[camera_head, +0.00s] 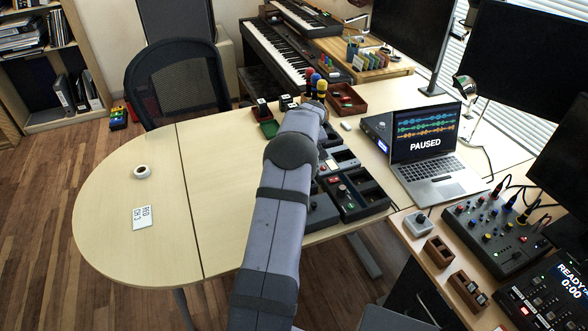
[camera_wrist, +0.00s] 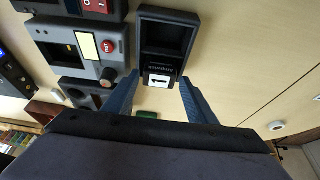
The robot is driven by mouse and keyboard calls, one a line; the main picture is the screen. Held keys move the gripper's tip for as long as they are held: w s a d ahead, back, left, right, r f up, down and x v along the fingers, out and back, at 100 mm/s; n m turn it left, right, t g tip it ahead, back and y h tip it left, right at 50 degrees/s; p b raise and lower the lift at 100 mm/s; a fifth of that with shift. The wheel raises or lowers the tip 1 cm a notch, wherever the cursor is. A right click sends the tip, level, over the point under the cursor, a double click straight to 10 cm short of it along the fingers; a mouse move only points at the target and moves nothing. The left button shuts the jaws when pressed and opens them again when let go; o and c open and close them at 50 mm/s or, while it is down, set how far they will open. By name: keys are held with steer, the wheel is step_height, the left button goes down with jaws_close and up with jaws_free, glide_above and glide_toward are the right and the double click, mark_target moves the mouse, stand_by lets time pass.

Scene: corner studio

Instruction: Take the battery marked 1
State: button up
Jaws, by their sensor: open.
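In the wrist view, the white label with a black 1 (camera_wrist: 158,81) sits at the near end of a dark block lettered "…" and lies between my fingers. This end adjoins a black holder (camera_wrist: 165,38) with an open, empty-looking bay. My gripper (camera_wrist: 160,92) is open, with one blue finger on each side of the label; I see a gap on the right, and cannot tell whether the left finger touches. In the head view my arm hides the gripper and the marked battery.
A grey device with a red button (camera_wrist: 98,45) stands close left of the holder. A small green item (camera_wrist: 146,115) shows below the label. The table's left is mostly clear.

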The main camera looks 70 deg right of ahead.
steer(key=shift+p+x, duration=0.5)
steer(key=shift+x, duration=1.35)
steer(key=shift+s+a+f, duration=0.1)
steer(key=shift+a, duration=0.05)
steer(key=shift+c, duration=0.7)
steer(key=c, duration=1)
jaws_close()
